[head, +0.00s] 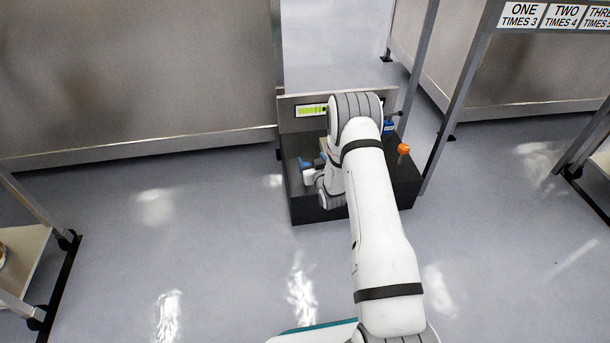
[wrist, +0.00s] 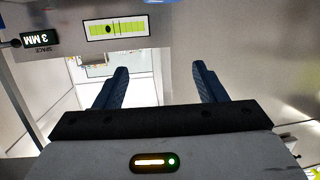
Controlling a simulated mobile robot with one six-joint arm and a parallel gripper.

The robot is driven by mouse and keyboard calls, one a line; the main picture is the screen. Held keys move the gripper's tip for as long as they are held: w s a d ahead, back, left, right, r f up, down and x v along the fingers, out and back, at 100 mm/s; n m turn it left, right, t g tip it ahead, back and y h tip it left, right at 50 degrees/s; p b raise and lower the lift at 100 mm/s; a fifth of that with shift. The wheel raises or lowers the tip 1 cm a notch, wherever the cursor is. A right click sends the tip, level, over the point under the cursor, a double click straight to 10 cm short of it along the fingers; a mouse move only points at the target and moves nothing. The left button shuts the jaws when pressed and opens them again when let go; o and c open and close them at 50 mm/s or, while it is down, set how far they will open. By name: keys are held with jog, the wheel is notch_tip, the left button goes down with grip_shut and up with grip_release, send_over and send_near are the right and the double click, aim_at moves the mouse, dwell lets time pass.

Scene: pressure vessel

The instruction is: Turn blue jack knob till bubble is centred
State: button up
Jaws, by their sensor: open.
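The level window (head: 311,110) is a yellow-green strip on the back panel. In the wrist view, which shows the panel upside down, the strip (wrist: 118,29) has a dark bubble left of its middle. A blue part (head: 388,127) stands right of my arm in the head view; I cannot tell if it is the jack knob. A blue sliver (wrist: 153,2) shows at the wrist view's top edge, too cut off to identify. My gripper (wrist: 160,70) has two dark blue fingers, spread and empty. In the head view my arm hides much of the bench.
The dark base (head: 306,212) stands on the floor. An orange knob (head: 403,149) rises at its right. Metal frame posts (head: 455,110) stand at the right. The floor in front is clear.

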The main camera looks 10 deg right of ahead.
notch_tip(320, 180, down, 9)
jog(key=s+t+b, duration=0.2)
jog(key=shift+y, duration=0.3)
jog(key=w+b, duration=0.1)
jog(key=w, duration=0.2)
jog(key=w+a+b, duration=0.1)
jog(key=w, duration=0.2)
jog(key=shift+a, duration=0.15)
jog(key=shift+w+a+r+b, duration=0.2)
jog(key=shift+w+b, duration=0.2)
jog(key=shift+w, duration=0.15)
jog(key=shift+d, duration=0.1)
jog(key=c, duration=1)
jog(key=shift+o, duration=0.2)
